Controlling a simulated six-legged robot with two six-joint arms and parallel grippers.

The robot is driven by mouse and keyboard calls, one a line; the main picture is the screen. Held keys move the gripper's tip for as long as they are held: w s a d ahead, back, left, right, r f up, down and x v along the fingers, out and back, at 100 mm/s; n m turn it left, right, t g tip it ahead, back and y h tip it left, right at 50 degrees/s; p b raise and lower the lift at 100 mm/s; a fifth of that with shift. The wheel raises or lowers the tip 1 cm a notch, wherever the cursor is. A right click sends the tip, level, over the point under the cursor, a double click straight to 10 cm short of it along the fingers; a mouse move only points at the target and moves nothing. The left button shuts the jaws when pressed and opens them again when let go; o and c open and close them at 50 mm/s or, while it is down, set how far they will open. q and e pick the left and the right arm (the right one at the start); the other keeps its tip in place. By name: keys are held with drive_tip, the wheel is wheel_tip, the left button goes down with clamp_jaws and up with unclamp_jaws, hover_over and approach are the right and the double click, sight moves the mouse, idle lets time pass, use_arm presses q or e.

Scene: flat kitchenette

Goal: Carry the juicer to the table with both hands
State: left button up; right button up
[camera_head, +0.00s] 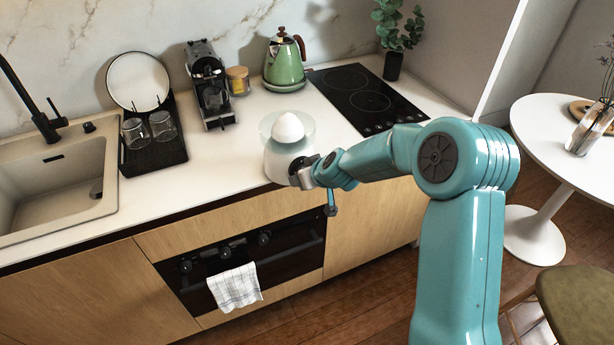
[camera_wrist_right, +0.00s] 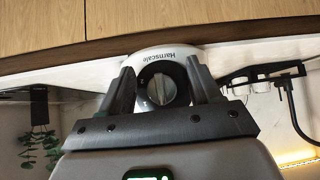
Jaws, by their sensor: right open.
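The juicer (camera_head: 279,157) is white with a clear bowl and a pale dome on top. It stands upright at the front edge of the white counter. My right gripper (camera_head: 304,172) is at its front right side. In the right wrist view, the open fingers of the right gripper (camera_wrist_right: 161,80) stand either side of the dark round knob on the juicer's white base (camera_wrist_right: 165,52). I cannot tell whether they touch the base. The round white table (camera_head: 548,122) stands at the right, apart from the counter. My left gripper is not in view.
A green kettle (camera_head: 285,66), a coffee machine (camera_head: 209,85) and a black hob (camera_head: 363,98) are behind the juicer. A dish rack (camera_head: 152,150) and sink are left. The table bears a glass vase (camera_head: 589,128) and round tray; its near part is bare. A chair (camera_head: 580,305) stands before it.

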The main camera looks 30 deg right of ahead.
drive_tip(key=p+v, duration=0.4)
drive_tip(key=v, duration=1.2)
drive_tip(key=shift+r+p, duration=0.15)
drive_tip(key=shift+p, duration=0.25)
drive_tip(key=shift+s, duration=0.1)
